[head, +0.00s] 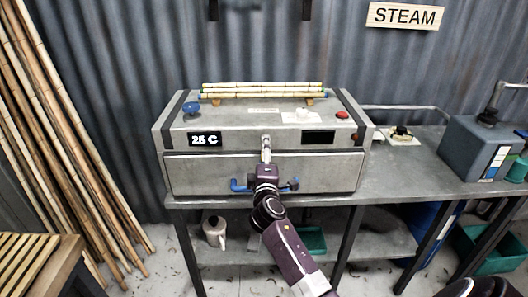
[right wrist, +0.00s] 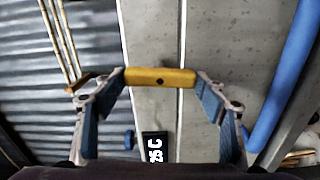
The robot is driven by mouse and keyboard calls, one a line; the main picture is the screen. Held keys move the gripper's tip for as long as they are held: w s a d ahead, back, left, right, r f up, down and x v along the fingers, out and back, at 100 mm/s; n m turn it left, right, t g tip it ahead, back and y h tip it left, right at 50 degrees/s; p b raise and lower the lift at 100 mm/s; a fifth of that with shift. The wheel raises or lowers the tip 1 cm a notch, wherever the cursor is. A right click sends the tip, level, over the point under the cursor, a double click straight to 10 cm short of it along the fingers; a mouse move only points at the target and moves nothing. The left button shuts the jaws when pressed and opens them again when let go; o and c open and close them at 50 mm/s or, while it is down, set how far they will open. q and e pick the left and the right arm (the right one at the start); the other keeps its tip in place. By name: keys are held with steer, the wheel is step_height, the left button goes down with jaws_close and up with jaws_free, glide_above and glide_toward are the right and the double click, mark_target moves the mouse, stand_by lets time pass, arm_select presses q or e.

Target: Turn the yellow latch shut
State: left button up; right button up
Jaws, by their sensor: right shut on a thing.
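The yellow latch (right wrist: 160,77) is a short bar with a dark pivot dot, seen in the right wrist view. It lies across the seam between the upper part and the front door panel of the grey steam box (head: 205,172). My right gripper (head: 266,150) is at the middle of the box front and covers the latch in the head view. In the right wrist view its two fingertips (right wrist: 161,78) press on the two ends of the latch. My left gripper is in neither view.
A blue handle (head: 240,187) runs across the box front below my right gripper. Bamboo poles (head: 262,90) lie on top of the box. A grey tank (head: 478,148) stands on the bench at right. Tall poles (head: 70,130) lean at left.

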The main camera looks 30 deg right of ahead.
steer(key=shift+d+r+n, duration=0.15)
steer(key=shift+r+n, duration=0.05)
steer(key=shift+n, duration=0.4)
steer(key=o, duration=1.2)
steer(key=shift+d+f, duration=0.1)
steer(key=shift+f, duration=0.1)
steer(key=shift+c, duration=0.2)
steer(key=v, duration=1.2)
steer(key=shift+w, duration=0.1)
